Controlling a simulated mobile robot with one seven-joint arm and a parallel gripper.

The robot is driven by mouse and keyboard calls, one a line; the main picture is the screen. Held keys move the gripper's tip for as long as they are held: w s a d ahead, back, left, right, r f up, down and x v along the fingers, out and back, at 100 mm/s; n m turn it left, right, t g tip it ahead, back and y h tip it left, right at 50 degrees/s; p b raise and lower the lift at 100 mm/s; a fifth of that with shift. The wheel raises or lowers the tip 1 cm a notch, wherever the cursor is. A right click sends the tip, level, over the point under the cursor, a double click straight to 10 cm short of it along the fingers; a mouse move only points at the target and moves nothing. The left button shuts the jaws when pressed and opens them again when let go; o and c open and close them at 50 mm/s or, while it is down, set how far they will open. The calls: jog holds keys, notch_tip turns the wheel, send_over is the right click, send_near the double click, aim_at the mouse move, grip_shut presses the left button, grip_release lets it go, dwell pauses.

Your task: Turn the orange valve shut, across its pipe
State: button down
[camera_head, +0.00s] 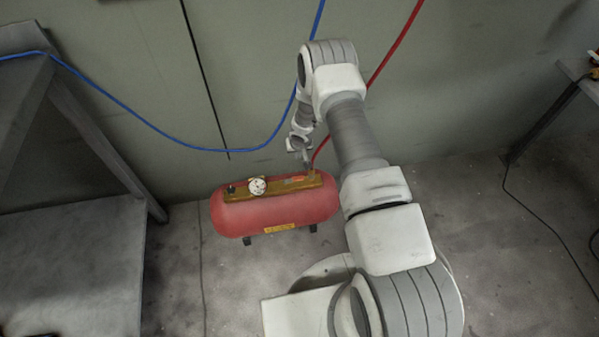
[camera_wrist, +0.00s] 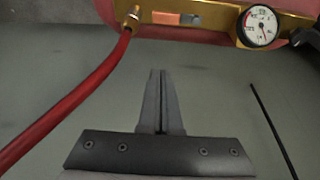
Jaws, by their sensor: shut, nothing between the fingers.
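The orange valve (camera_wrist: 166,18) is a small flat orange piece with a grey end, on the brass-coloured bar on top of the red tank. In the wrist view its long side lies along that bar; fine detail is too small to tell. In the head view the orange valve (camera_head: 295,179) is a small patch near the bar's right end. My gripper (camera_wrist: 159,73) is shut and empty, its fingertips apart from the valve in the picture. In the head view my gripper (camera_head: 306,162) is just above the tank's right part, small and partly unclear.
The red tank (camera_head: 270,212) stands on the floor by the wall. A white dial gauge (camera_wrist: 261,26) sits right of the valve. A red hose (camera_wrist: 75,105) joins a brass fitting on the left. A blue hose (camera_head: 150,127) hangs along the wall. A grey bench (camera_head: 75,262) stands left.

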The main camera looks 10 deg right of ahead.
jog(key=shift+f, duration=0.1)
jog(key=b+x, duration=0.4)
jog(key=x, duration=0.6)
jog(key=shift+f, duration=0.15)
jog(key=shift+s+r, duration=0.25)
jog(key=shift+s+a, duration=0.1)
jog(key=shift+s, duration=0.6)
jog(key=shift+s+f, duration=0.1)
jog(key=shift+s, duration=0.95)
